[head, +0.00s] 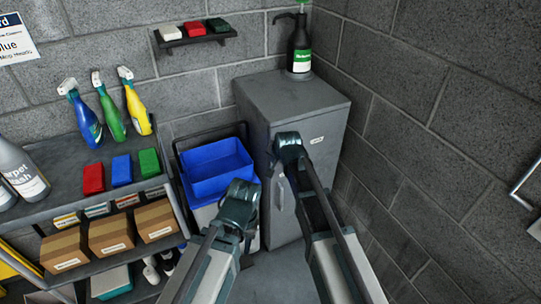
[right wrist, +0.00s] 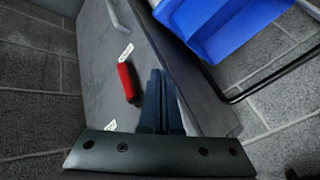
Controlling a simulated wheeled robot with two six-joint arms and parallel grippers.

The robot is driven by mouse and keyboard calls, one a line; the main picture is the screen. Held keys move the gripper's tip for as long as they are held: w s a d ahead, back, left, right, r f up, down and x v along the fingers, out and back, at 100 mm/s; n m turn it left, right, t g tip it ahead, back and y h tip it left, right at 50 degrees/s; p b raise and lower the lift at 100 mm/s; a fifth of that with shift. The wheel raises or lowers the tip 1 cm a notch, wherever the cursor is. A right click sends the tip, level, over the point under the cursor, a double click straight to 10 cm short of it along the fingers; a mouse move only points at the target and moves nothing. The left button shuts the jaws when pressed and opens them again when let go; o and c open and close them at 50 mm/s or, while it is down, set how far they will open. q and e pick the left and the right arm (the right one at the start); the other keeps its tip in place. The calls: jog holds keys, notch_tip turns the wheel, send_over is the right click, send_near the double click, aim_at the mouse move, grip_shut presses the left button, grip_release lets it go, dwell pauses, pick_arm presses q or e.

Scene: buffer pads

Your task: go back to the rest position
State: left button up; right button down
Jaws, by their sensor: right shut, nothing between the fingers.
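My left arm reaches up from the bottom of the head view, and its gripper (head: 240,205) is in front of the blue bin; its fingers cannot be made out. My right arm reaches in front of the grey cabinet (head: 290,95). In the right wrist view the two dark fingers of my right gripper (right wrist: 162,78) are together with nothing between them. They point along the grey cabinet surface, beside a red object (right wrist: 127,82) with a dark end. Whether that object touches the cabinet I cannot tell.
A blue bin (head: 214,160) stands left of the cabinet, and a black pump bottle (head: 299,48) stands on it. The left shelf (head: 60,150) holds spray bottles, pads and cardboard boxes (head: 110,233). A wall shelf (head: 195,40) holds three pads.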

jog(key=shift+s, duration=0.15)
jog(key=s+r+n+g+h+p, duration=0.1)
jog(key=s+n+g+p, duration=0.1)
jog(key=s, duration=0.8)
jog(key=s+r+n+g+h+p, duration=0.1)
jog(key=s+n+g+p, duration=0.2)
jog(key=s, duration=0.7)
jog(key=s+d+r+n+g+h+p, duration=0.1)
jog(key=s+n, duration=0.4)
jog(key=s, duration=0.5)
jog(key=shift+s+r+g+p, duration=0.3)
jog(key=shift+r+g+p, duration=0.1)
jog(key=shift+g+p, duration=0.4)
